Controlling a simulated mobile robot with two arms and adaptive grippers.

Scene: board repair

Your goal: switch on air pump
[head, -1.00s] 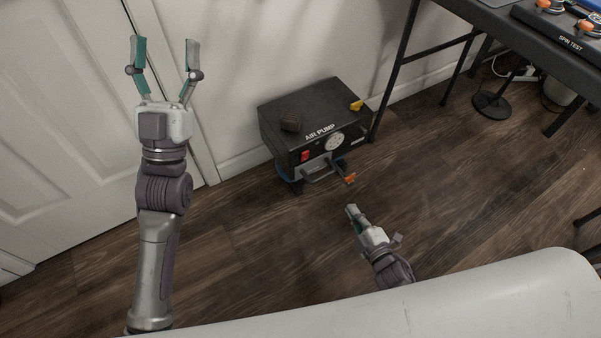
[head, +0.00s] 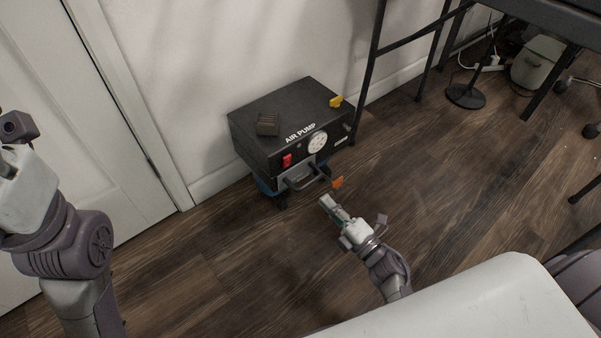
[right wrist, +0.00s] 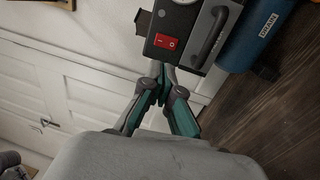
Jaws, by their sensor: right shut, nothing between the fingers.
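The air pump (head: 262,158) is a dark box on the floor against the wall. Its front has a red rocker switch (head: 287,160), a round white gauge (head: 317,143), a grey handle and an orange lever (head: 338,182). In the right wrist view the red switch (right wrist: 165,41) shows large, just above my fingertips, beside the handle (right wrist: 210,38). My right gripper (head: 328,203) is shut and empty, in front of the pump's lower front, apparently apart from the switch. My left gripper (head: 22,180) is at the left edge; its fingers do not show clearly.
A brown block (head: 267,124) and a yellow piece (head: 336,101) are on top of the pump. A blue cylinder (right wrist: 250,35) shows beside the handle. A black table frame (head: 376,60) stands to the right.

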